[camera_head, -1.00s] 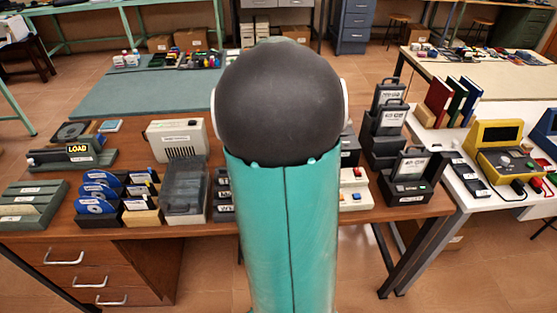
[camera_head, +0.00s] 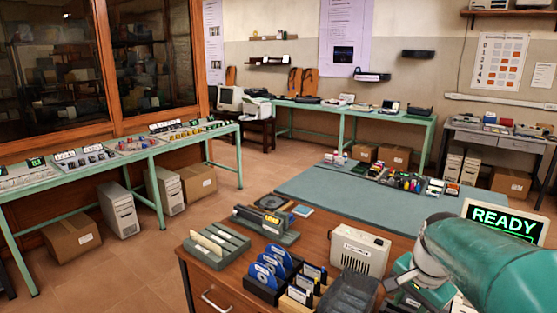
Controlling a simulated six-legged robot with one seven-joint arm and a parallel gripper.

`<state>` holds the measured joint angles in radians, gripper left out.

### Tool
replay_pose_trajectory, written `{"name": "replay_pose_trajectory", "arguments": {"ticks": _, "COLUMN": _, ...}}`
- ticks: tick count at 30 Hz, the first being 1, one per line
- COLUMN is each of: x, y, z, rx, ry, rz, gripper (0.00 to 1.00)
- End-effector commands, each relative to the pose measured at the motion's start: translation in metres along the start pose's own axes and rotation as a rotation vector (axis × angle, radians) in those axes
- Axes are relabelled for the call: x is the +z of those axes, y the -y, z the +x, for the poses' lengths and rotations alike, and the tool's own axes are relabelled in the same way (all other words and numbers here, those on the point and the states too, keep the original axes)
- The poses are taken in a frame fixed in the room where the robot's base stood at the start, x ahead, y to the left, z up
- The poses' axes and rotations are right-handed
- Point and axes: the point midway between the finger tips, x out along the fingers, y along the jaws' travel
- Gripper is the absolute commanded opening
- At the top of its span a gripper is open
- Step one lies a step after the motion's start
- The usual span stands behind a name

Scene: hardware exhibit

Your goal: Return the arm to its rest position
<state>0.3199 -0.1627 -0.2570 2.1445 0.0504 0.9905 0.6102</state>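My arm shows only in part, as a thick teal link (camera_head: 495,265) at the lower right edge of the head view. A pale joint and smaller teal and grey parts show at its left end, above the wooden desk. My gripper's fingers cannot be made out, so I cannot tell what they hold. The arm hides the desk's right side and part of a screen reading READY (camera_head: 503,220).
The wooden desk (camera_head: 318,222) bears a slotted grey rack (camera_head: 215,244), blue discs (camera_head: 272,262) and a beige box (camera_head: 359,250). A long green bench (camera_head: 100,172) runs along the left. Tiled floor (camera_head: 130,260) is clear between.

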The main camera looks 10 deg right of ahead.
Motion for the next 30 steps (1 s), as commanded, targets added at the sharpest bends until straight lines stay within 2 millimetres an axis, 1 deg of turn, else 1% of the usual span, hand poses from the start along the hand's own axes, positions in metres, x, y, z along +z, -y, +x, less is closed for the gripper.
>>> {"name": "replay_pose_trajectory", "arguments": {"ticks": 1, "x": 0.024, "y": 0.01, "z": -0.01, "rx": -0.031, "ry": -0.013, "rz": -0.113, "gripper": 0.35}}
{"name": "replay_pose_trajectory", "arguments": {"ticks": 4, "x": 0.068, "y": 0.024, "z": -0.024, "rx": -0.08, "ry": -0.047, "rz": -0.345, "gripper": 0.35}}
{"name": "replay_pose_trajectory", "arguments": {"ticks": 5, "x": 0.081, "y": 0.026, "z": -0.028, "rx": -0.093, "ry": -0.058, "rz": -0.412, "gripper": 0.35}}
{"name": "replay_pose_trajectory", "arguments": {"ticks": 6, "x": 0.098, "y": 0.028, "z": -0.033, "rx": -0.109, "ry": -0.074, "rz": -0.504, "gripper": 0.35}}
{"name": "replay_pose_trajectory", "arguments": {"ticks": 8, "x": 0.124, "y": 0.03, "z": -0.039, "rx": -0.134, "ry": -0.103, "rz": -0.64, "gripper": 0.35}}
{"name": "replay_pose_trajectory", "arguments": {"ticks": 9, "x": 0.14, "y": 0.03, "z": -0.043, "rx": -0.149, "ry": -0.123, "rz": -0.73, "gripper": 0.35}}
{"name": "replay_pose_trajectory", "arguments": {"ticks": 12, "x": 0.176, "y": 0.027, "z": -0.049, "rx": -0.178, "ry": -0.176, "rz": -0.935, "gripper": 0.35}}
{"name": "replay_pose_trajectory", "arguments": {"ticks": 15, "x": 0.2, "y": 0.022, "z": -0.053, "rx": -0.195, "ry": -0.223, "rz": -1.086, "gripper": 0.35}}
{"name": "replay_pose_trajectory", "arguments": {"ticks": 18, "x": 0.213, "y": 0.019, "z": -0.054, "rx": -0.202, "ry": -0.251, "rz": -1.173, "gripper": 0.35}}
{"name": "replay_pose_trajectory", "arguments": {"ticks": 20, "x": 0.216, "y": 0.018, "z": -0.053, "rx": -0.203, "ry": -0.258, "rz": -1.195, "gripper": 0.35}}
{"name": "replay_pose_trajectory", "arguments": {"ticks": 30, "x": 0.216, "y": 0.018, "z": -0.053, "rx": -0.203, "ry": -0.258, "rz": -1.199, "gripper": 0.35}}
